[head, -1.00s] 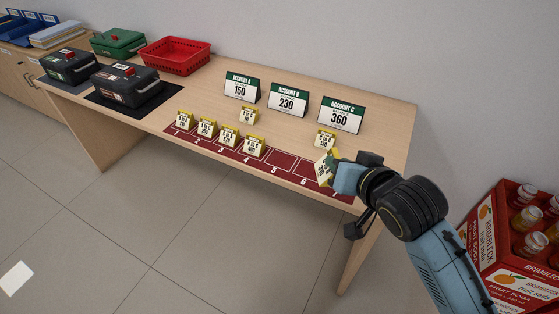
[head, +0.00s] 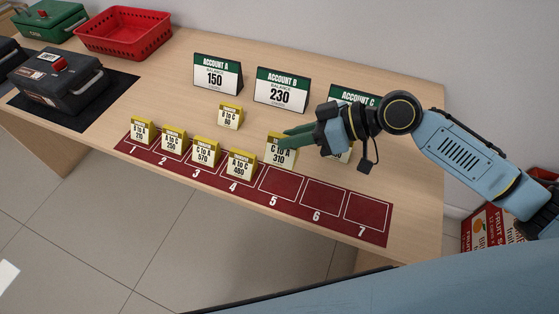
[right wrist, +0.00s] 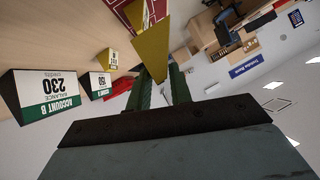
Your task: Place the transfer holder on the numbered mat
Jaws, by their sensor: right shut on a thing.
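My right gripper (head: 297,137), with green fingers, is shut on a yellow-and-white transfer holder (head: 281,152) reading "C to A 310". The holder is nearly upright at the back edge of space 5 of the dark red numbered mat (head: 322,198); I cannot tell whether it touches down. In the right wrist view the yellow holder (right wrist: 152,48) sits between the fingers, and a piece of the mat (right wrist: 121,14) shows beyond. Similar holders stand at spaces 1 to 4. Spaces 6 and 7 are empty. My left gripper is not in view.
Another holder (head: 229,116) stands behind the mat, and one (head: 343,155) is mostly hidden by my right gripper. Signs for Account A (head: 217,75), B (head: 281,90) and C (head: 352,96) stand farther back. A black box (head: 60,80) and red basket (head: 124,36) are left.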

